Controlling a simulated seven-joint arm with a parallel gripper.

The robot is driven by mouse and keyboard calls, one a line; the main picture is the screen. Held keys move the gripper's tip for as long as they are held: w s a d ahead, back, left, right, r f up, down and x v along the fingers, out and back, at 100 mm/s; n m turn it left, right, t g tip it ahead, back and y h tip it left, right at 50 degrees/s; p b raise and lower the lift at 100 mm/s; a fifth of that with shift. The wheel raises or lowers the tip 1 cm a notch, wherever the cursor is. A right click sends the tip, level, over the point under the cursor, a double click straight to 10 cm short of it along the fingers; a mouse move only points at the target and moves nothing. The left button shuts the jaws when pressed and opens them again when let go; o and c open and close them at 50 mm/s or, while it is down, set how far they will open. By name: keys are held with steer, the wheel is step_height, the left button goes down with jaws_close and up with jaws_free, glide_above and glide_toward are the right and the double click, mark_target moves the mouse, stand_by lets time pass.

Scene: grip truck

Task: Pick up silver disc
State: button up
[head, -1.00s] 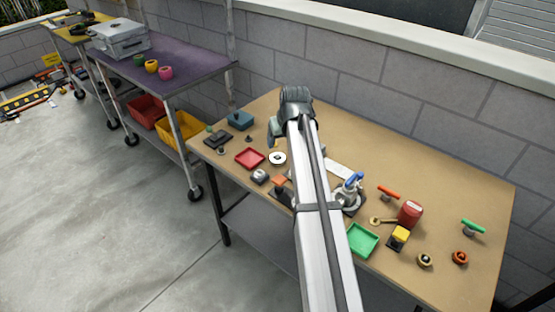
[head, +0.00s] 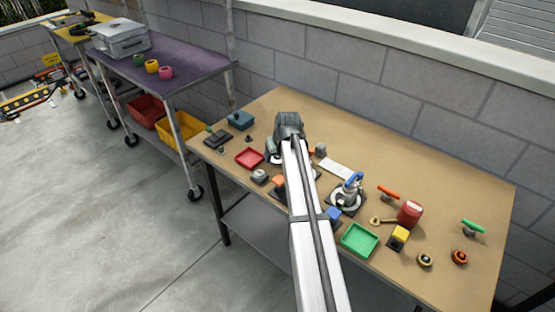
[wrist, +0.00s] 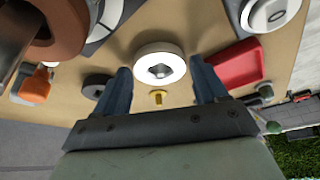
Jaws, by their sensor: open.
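The silver disc (wrist: 160,69), a bright, pale round piece with a darker centre, lies on the tan workbench (head: 420,170). In the wrist view it appears between the tips of my open gripper (wrist: 161,78), one blue-grey finger on each side. I cannot tell how far above the disc the fingers are. In the head view my arm and wrist cover most of the disc, and my fingertips are hidden.
A red tray (head: 249,158) lies close beside the disc; it also shows in the wrist view (wrist: 235,65). A blue-handled fixture (head: 348,192), a green tray (head: 360,240) and a red cylinder (head: 410,213) stand to the right. The bench's back right is clear.

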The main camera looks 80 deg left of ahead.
steer(key=shift+f, duration=0.1)
steer(key=shift+c, duration=0.3)
steer(key=c, duration=0.8)
step_height(320, 180, up, 9)
steer(key=w+d+r+m, duration=0.15)
steer(key=w+r, duration=0.25)
steer(key=w, duration=0.7)
steer(key=s+d+n, duration=0.1)
steer(key=n, duration=0.1)
steer(key=d+n+g, duration=0.1)
steer(key=d+n, duration=0.1)
steer(key=s+d+n, duration=0.1)
steer(key=d+n, duration=0.1)
steer(key=shift+s+d+r+n+g+h, duration=0.25)
steer(key=shift+s+r+n+g+h, duration=0.05)
steer(key=shift+r+n+g+h, duration=0.1)
steer(key=shift+s+d+f+n+g+h, duration=0.15)
steer(key=shift+d+n+g+h, duration=0.15)
steer(key=shift+n, duration=0.65)
